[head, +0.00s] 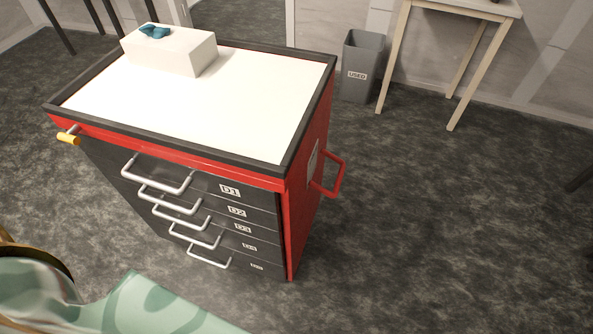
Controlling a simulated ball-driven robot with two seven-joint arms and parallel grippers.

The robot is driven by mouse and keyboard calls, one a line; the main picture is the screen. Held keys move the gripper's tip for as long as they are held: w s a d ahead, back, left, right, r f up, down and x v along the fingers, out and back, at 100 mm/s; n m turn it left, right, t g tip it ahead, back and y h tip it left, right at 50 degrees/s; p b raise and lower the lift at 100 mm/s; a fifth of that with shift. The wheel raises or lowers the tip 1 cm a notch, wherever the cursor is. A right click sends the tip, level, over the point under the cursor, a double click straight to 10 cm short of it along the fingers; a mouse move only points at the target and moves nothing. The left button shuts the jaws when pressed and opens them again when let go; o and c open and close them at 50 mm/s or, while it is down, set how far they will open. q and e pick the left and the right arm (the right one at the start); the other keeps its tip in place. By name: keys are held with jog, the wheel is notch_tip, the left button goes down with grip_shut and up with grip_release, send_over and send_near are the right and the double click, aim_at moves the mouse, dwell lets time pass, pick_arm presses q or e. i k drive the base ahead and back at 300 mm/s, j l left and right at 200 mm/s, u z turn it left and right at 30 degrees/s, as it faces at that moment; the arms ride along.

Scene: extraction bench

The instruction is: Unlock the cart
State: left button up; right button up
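The cart (306,205) is red with dark drawers and a white top (200,110) edged by a dark rim. Its drawer fronts carry white handles and labels; the top ones read D1 (230,190) and D2 (237,211). All drawers look shut. A small yellow-tipped lever (68,138) sticks out at the upper left corner of the front, perhaps the lock. A red push handle (333,174) is on the right side. Neither of my grippers shows in the head view.
A white box (170,52) with something teal on top stands at the cart top's back left. A grey bin (362,65) labelled USED and a light-legged table (457,8) stand behind, right. A green patterned surface (150,305) fills the lower left. Floor right of the cart is clear.

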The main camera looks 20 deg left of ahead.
aim_at(69, 136)
jog(key=k+u, duration=0.1)
jog(key=u, duration=2.05)
